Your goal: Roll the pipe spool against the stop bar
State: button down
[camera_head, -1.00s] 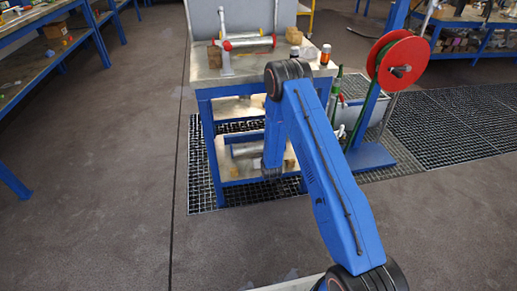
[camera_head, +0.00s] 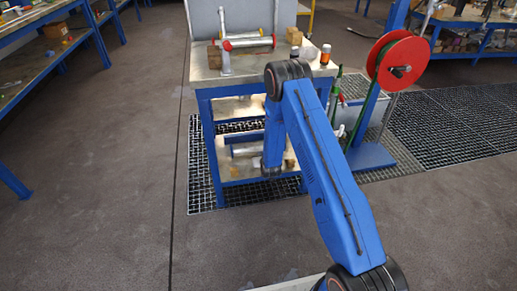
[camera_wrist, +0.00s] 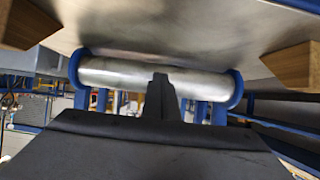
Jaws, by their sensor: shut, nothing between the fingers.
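A silvery pipe spool (camera_wrist: 125,76) with blue flanges lies crosswise in the wrist view, close in front of my gripper. My gripper (camera_wrist: 160,84) is shut and empty. Its fingertips overlap the middle of the pipe in the picture; I cannot tell whether they touch. In the head view the spool (camera_head: 243,149) shows partly on the lower shelf, left of my wrist, and my arm hides its right part. My fingers are hardly visible there. I cannot make out a stop bar for certain.
The shelf's metal surface (camera_wrist: 190,25) fills the top of the wrist view, with a wooden block (camera_wrist: 22,25) at left and another (camera_wrist: 293,65) at right. A red-ended pipe (camera_head: 248,43) lies on the bench top. A red reel (camera_head: 403,60) stands right of the bench.

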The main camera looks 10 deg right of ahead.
aim_at(258, 146)
jog(key=shift+w, duration=3.7)
dwell(0.4)
jog(key=shift+s, duration=3.5)
jog(key=v, duration=1.7)
jog(key=shift+s, duration=0.2)
